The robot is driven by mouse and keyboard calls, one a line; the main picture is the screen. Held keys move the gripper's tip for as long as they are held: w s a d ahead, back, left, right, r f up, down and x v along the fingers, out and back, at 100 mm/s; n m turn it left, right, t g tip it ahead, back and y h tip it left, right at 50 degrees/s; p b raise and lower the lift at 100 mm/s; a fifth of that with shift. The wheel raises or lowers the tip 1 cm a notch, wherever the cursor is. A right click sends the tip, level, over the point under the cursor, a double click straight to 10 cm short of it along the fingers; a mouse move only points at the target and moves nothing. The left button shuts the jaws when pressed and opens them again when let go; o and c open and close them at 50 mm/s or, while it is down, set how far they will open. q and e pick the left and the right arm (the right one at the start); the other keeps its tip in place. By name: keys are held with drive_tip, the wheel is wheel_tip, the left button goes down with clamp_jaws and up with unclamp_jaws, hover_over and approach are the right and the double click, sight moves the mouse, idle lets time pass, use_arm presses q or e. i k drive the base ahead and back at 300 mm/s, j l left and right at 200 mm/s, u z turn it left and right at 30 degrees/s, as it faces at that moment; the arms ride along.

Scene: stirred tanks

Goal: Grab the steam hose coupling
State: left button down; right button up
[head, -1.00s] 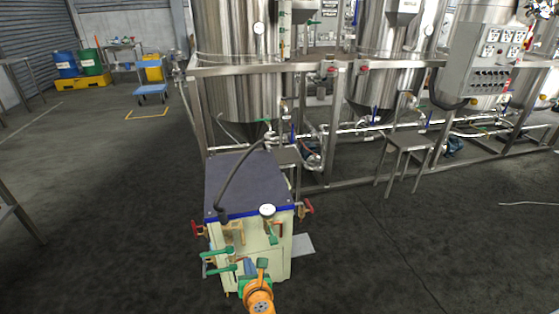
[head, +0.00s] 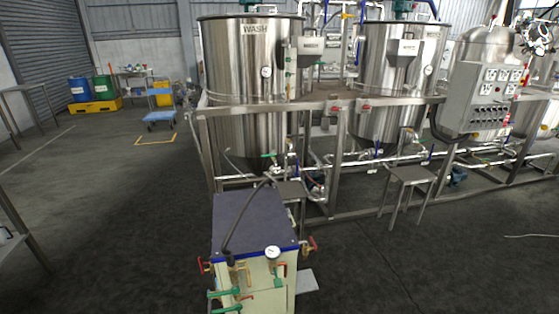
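A dark steam hose (head: 241,222) rises from the front of a cream cabinet with a dark top (head: 262,214). It arcs over the top toward the pipework under the tank marked WASH (head: 246,85). The hose's upper end is near the green-handled valve (head: 269,156); I cannot tell whether it touches the pipework. The coupling is too small to make out clearly. Neither of my grippers is in view.
A steel frame (head: 334,160) carries the tanks behind the cabinet. A blue cart (head: 160,116) stands far left. The dark floor left of the cabinet (head: 120,220) is clear.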

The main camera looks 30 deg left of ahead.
sight(232, 266)
drive_tip(key=u, duration=1.45)
